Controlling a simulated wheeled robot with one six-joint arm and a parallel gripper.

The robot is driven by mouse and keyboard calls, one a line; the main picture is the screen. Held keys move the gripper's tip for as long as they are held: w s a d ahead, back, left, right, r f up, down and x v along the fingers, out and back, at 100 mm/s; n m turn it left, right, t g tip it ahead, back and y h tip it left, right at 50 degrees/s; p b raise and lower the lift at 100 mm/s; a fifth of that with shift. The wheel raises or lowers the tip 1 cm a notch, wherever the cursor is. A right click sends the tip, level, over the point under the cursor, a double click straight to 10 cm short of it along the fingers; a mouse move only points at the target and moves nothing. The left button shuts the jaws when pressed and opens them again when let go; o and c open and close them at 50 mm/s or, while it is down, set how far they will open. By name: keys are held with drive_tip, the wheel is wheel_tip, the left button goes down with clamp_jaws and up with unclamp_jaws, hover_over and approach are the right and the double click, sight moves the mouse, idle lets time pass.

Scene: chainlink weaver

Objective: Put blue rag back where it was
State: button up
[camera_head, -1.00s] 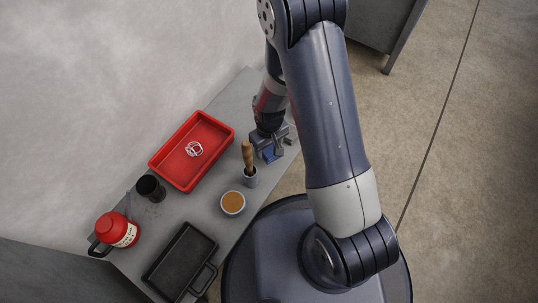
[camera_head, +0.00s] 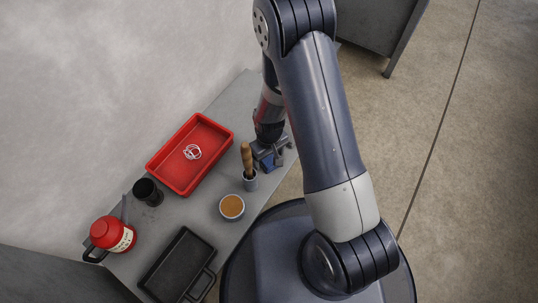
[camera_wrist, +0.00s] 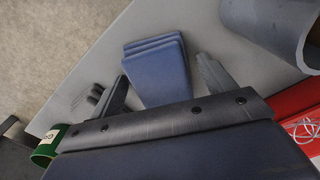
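The blue rag (camera_wrist: 156,72) is a folded, layered stack lying on the grey table in the wrist view. In the head view only a small blue patch of the rag (camera_head: 263,159) shows beside my gripper (camera_head: 270,158); the rest is hidden. In the wrist view my gripper (camera_wrist: 163,70) is open, with one finger on each side of the rag. Gaps show between both fingers and the rag, so it is not clamped. I cannot tell how high the fingertips are above the table.
A grey cup (camera_head: 250,181) with a wooden-handled tool stands close beside my gripper. A red tray (camera_head: 160,164) holding white wire, a bowl (camera_head: 232,206), a black pan (camera_head: 178,266), a dark jar (camera_head: 147,191) and a red jug (camera_head: 112,236) share the table. A green can (camera_wrist: 46,147) is near the gripper.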

sight(269, 157)
wheel_tip(269, 157, up, 12)
drive_tip(key=p, duration=0.4)
drive_tip(key=shift+r+p, duration=0.15)
drive_tip(key=shift+p, duration=0.25)
drive_tip(key=shift+o, duration=0.5)
